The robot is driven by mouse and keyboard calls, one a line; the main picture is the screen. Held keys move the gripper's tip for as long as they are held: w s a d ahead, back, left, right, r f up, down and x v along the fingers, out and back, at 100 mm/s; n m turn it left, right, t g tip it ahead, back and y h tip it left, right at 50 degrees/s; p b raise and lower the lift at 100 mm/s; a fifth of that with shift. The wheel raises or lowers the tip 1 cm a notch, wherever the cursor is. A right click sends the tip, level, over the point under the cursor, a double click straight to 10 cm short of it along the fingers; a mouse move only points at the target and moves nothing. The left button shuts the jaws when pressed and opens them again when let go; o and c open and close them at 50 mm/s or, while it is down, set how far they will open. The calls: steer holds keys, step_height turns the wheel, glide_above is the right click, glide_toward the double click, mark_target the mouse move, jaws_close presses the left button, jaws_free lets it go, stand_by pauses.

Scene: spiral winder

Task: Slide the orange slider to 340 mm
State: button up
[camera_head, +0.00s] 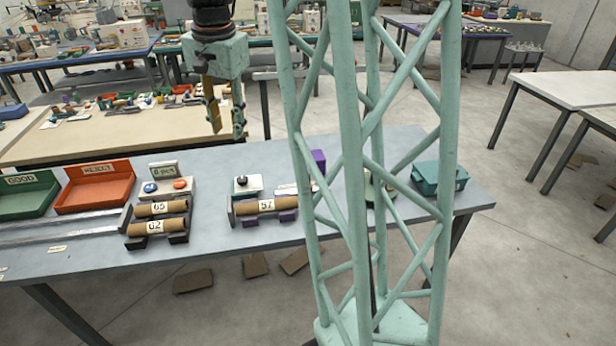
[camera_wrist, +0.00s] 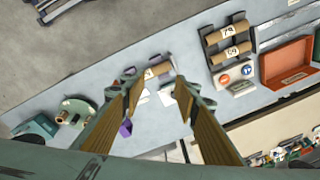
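I cannot make out the orange slider for certain in either view. A pale labelled strip (camera_head: 288,189) lies right of a white box with a black knob (camera_head: 241,184), partly behind my green lattice column; I cannot tell whether it is the slider's scale. My gripper (camera_head: 226,132) hangs above the bench with its fingers apart and nothing between them. In the wrist view the open fingers (camera_wrist: 158,88) frame the cardboard tube (camera_wrist: 157,71) and pale pieces on the bench below.
The grey bench (camera_head: 95,252) holds a green tray (camera_head: 28,195), an orange-red tray (camera_head: 95,188), a button box (camera_head: 165,187), two tubes in black cradles (camera_head: 160,218), a purple block (camera_head: 318,160) and a teal box (camera_head: 440,177). The bench front is mostly clear.

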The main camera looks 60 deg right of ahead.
steer(key=w+d+f+m+p, duration=0.1)
steer(key=d+f+m, duration=0.3)
steer(key=d, duration=0.5)
steer(key=w+d+f+m+p, duration=0.2)
steer(key=d+f, duration=0.5)
steer(key=d, duration=0.2)
steer(key=s+d+f+m+p, duration=0.1)
steer(key=s+d+f+m, duration=0.1)
steer(key=d+f, duration=0.5)
steer(key=s+d+f+m+g, duration=0.1)
steer(key=s+d+f+m, duration=0.2)
steer(key=d+f, duration=0.4)
steer(key=shift+d+f+m+y+p, duration=0.3)
steer(key=shift+d+y+p, duration=0.1)
steer(key=shift+d, duration=0.8)
steer(key=shift+f, duration=0.1)
steer(key=shift+f+p, duration=0.5)
steer(key=shift+f, duration=6.2)
steer(key=shift+c, duration=0.5)
jaws_close()
